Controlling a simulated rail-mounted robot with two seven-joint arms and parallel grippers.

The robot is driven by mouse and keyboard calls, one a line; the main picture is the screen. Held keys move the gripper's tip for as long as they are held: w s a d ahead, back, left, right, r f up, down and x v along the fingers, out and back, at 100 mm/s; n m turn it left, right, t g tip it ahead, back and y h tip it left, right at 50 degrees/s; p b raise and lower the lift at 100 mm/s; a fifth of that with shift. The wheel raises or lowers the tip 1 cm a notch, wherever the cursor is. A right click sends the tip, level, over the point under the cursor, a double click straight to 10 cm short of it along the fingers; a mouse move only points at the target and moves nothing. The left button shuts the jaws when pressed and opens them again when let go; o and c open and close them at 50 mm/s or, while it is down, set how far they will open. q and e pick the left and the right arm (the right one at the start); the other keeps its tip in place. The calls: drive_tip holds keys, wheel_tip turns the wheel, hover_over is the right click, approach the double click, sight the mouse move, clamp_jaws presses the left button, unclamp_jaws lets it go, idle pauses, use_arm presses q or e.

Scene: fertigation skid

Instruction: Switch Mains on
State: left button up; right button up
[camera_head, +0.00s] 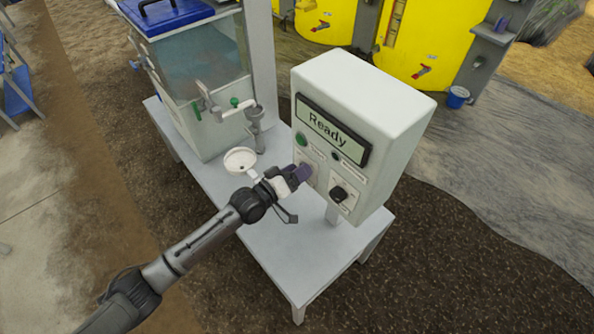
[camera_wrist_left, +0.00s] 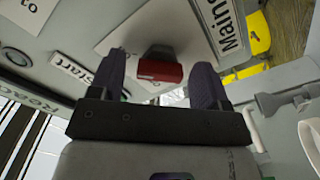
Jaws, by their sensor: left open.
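The white control box (camera_head: 362,120) stands on the grey bench, its display (camera_head: 332,130) reading "Ready". My left gripper (camera_head: 298,176) is at the lower left of the box's front face. In the left wrist view the red switch handle (camera_wrist_left: 160,70) sits on a pale plate between the two fingers of my open left gripper (camera_wrist_left: 160,82), with gaps on both sides. A label beginning "Main" (camera_wrist_left: 224,22) is beside the plate. In the head view the gripper hides the red handle. My right gripper is not in view.
A green button (camera_head: 301,140) is above the gripper and a black knob (camera_head: 339,193) to its right. A "Start" label (camera_wrist_left: 72,69) is near one finger. A white funnel-like cup (camera_head: 240,159) and a blue-lidded tank (camera_head: 200,75) are to the left. The front of the bench (camera_head: 295,262) is clear.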

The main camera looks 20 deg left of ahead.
use_arm(q)
drive_tip(key=p+v, duration=0.2)
drive_tip(key=v, duration=1.2)
drive_tip(key=shift+w, duration=0.1)
idle(0.3)
